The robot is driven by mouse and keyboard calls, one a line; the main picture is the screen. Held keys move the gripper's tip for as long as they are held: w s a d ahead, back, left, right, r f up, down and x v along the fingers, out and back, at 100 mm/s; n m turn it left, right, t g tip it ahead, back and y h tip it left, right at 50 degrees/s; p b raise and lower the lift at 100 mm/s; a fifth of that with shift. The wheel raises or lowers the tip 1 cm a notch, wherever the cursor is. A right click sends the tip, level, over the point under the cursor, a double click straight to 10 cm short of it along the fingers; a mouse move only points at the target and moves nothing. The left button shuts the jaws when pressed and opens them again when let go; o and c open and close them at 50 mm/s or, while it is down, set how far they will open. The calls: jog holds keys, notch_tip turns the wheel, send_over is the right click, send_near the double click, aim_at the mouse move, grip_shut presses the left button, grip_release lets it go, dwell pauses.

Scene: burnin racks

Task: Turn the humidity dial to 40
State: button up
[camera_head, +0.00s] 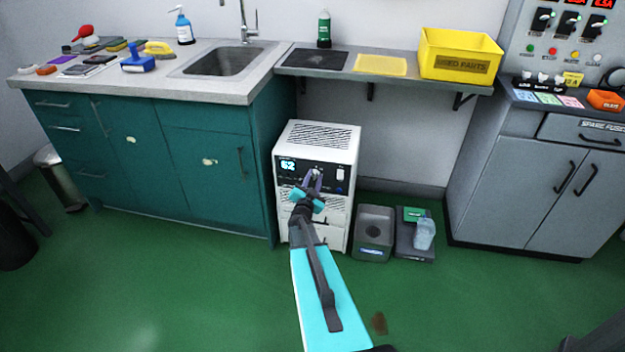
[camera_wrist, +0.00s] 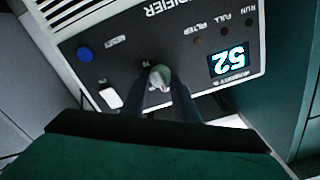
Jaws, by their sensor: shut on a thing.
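The white dehumidifier (camera_head: 340,152) stands on the floor beside the teal cabinet, its dark control panel facing me. Its lit display (camera_head: 288,166) reads 52, and the display also shows upside down in the wrist view (camera_wrist: 229,60). The humidity dial (camera_wrist: 160,76) is a pale grey knob on the panel. My gripper (camera_head: 314,180) reaches the panel, and in the wrist view its dark fingers (camera_wrist: 159,92) are shut on the dial from both sides. In the head view my gripper mostly hides the dial.
The panel also has a blue button (camera_wrist: 85,54) and a white switch (camera_wrist: 111,98). A grey bin-like box (camera_head: 374,222) and a dark tray-like item (camera_head: 402,242) stand right of the dehumidifier. A shelf (camera_head: 400,73) is above.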

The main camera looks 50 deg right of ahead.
jog(key=shift+s+d+f, duration=0.15)
jog(key=shift+s+d, duration=0.05)
jog(key=shift+s, duration=0.05)
jog(key=o, duration=1)
jog(key=shift+o, duration=0.3)
jog(key=shift+w+a, duration=0.1)
jog(key=shift+a, duration=0.15)
jog(key=v, duration=1.3)
jog(key=shift+a, duration=0.25)
